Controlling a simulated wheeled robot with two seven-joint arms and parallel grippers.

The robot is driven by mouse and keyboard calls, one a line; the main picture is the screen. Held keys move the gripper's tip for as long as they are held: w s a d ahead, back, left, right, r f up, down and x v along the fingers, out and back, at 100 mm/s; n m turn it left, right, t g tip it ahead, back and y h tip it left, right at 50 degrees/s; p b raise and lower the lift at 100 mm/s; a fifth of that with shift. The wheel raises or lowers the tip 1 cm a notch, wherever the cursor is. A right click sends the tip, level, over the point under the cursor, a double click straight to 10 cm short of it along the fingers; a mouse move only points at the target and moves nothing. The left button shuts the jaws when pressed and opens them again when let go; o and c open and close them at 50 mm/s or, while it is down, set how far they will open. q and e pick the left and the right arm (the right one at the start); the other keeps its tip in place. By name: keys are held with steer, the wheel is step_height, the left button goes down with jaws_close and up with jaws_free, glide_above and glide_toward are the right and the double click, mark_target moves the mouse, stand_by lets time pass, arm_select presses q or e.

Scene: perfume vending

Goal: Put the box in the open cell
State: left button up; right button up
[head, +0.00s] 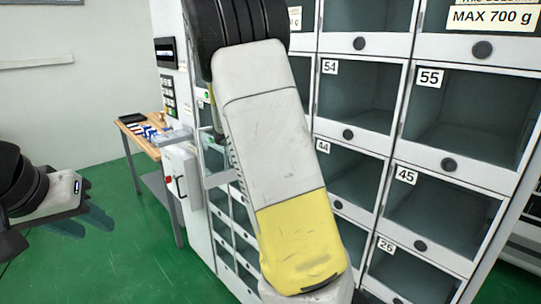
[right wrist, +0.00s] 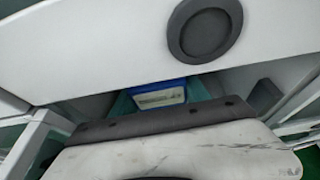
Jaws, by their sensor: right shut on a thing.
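The box (right wrist: 160,95) shows in the right wrist view as a small blue and white block with a printed label. My right gripper (right wrist: 160,105) is shut on it, with teal fingers at its sides, beneath a white panel with a grey round knob (right wrist: 205,32). Part of the box is hidden by my gripper's body. In the head view my right arm covers the box and the right gripper. My left gripper (head: 85,222) is open and empty at the far left, away from the cabinet. I cannot tell which cell is the open one.
The locker cabinet (head: 397,144) has rows of numbered cells with clear fronts and round knobs. A wooden table (head: 140,142) with small items stands left of it. The green floor (head: 130,265) is clear at the left.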

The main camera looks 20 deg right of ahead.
step_height(320, 180, down, 5)
steer(key=shift+r, duration=0.15)
steer(key=shift+d+f, duration=0.2)
steer(key=shift+f, duration=0.15)
steer(key=o, duration=1.5)
steer(key=shift+w, duration=0.1)
